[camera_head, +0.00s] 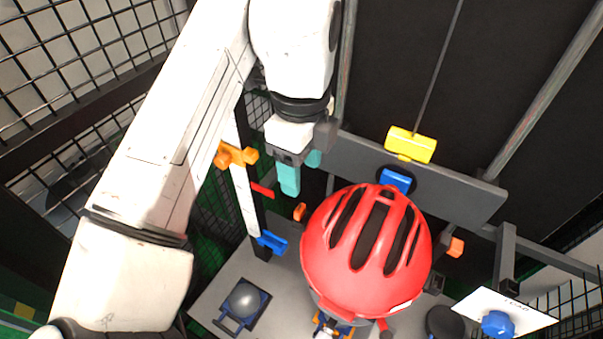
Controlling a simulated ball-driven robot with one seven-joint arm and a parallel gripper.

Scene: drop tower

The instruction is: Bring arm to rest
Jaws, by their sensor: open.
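My gripper (301,178) hangs at the end of my white arm, in the upper middle of the head view. Its teal fingertips point down and stand apart, with nothing seen between them. It is above and to the left of a red helmet (345,235), which sits over the grey base plate of the tower. The gripper appears apart from the helmet. What supports the helmet from below is mostly hidden.
A yellow block (410,145) hangs on a cable above a blue part (397,180) by a grey crossbar (460,200). Orange clamps (235,155) sit on a white upright. A grey ball (244,299) rests in a blue holder. A white card (505,311) and mesh fencing (80,50) flank the tower.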

